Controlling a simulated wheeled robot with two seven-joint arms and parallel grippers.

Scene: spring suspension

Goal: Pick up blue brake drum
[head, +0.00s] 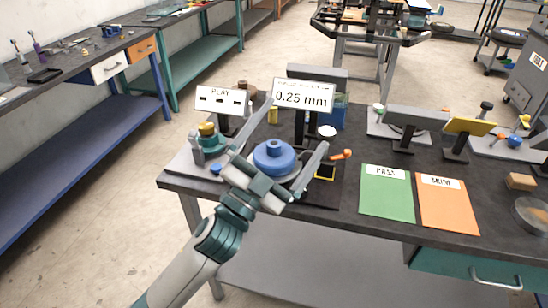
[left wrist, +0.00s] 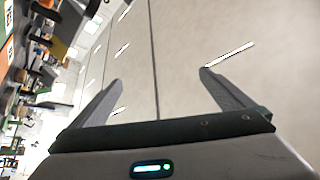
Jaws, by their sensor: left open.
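The blue brake drum (head: 273,158), a round disc with a raised hub, sits on the dark workbench near its left end. My left gripper (head: 297,121) is open, with its arm coming up from the lower left. In the head view its fingers straddle the drum, and its palm covers the drum's front edge. My right gripper is in neither view.
A green PASS mat (head: 387,198) and an orange mat (head: 447,205) lie to the right.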

